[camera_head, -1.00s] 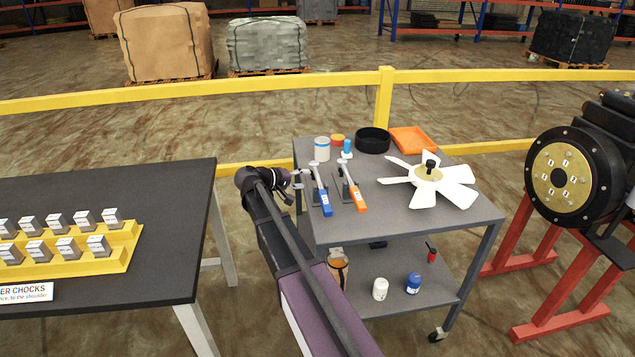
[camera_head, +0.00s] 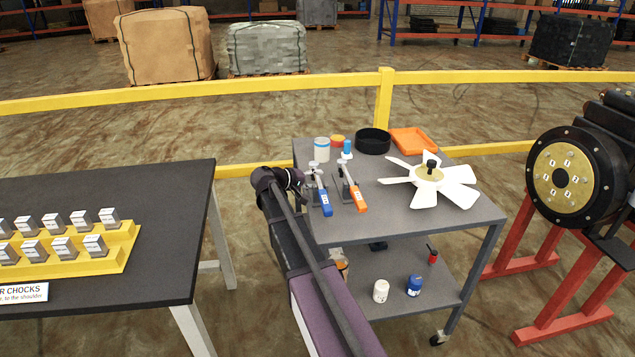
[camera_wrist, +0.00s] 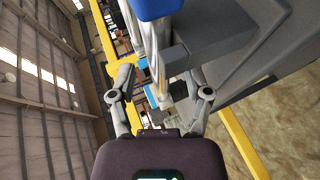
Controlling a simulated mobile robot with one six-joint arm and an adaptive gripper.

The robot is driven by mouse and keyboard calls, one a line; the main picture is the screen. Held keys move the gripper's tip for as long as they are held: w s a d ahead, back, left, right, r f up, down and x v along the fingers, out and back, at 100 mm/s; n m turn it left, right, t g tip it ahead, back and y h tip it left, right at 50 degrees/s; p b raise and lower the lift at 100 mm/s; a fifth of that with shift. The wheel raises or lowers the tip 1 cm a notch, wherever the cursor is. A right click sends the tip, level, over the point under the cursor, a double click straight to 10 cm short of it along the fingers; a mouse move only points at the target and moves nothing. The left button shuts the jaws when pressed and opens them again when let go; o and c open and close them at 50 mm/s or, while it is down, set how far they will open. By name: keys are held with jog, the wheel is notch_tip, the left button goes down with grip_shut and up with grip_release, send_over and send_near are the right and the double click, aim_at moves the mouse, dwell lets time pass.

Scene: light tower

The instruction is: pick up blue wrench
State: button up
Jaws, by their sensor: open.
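The blue wrench (camera_head: 326,203) has a blue handle and a silver shaft and rests on a small dark stand on the grey cart's top. My gripper (camera_head: 303,183) is at the cart's left edge, just left of the wrench's shaft. In the wrist view my gripper (camera_wrist: 158,78) is open, with one finger on each side of the picture's middle. The blue handle (camera_wrist: 157,8) shows at the top, with silver shaft below it towards the gap between the fingers. I cannot tell whether the shaft lies between them. An orange-handled wrench (camera_head: 356,198) stands just to the right.
The cart top (camera_head: 400,225) also holds a white fan (camera_head: 430,180), a black round tray (camera_head: 373,141), an orange tray (camera_head: 412,141) and small containers. A dark table (camera_head: 170,230) with a yellow chock rack is on the left. A yellow rail runs behind.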

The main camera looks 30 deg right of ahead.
grip_shut()
jog(key=shift+r, duration=0.2)
dwell(0.5)
notch_tip(320, 180, up, 10)
jog(key=p, duration=1)
jog(key=shift+f, duration=0.2)
dwell(0.3)
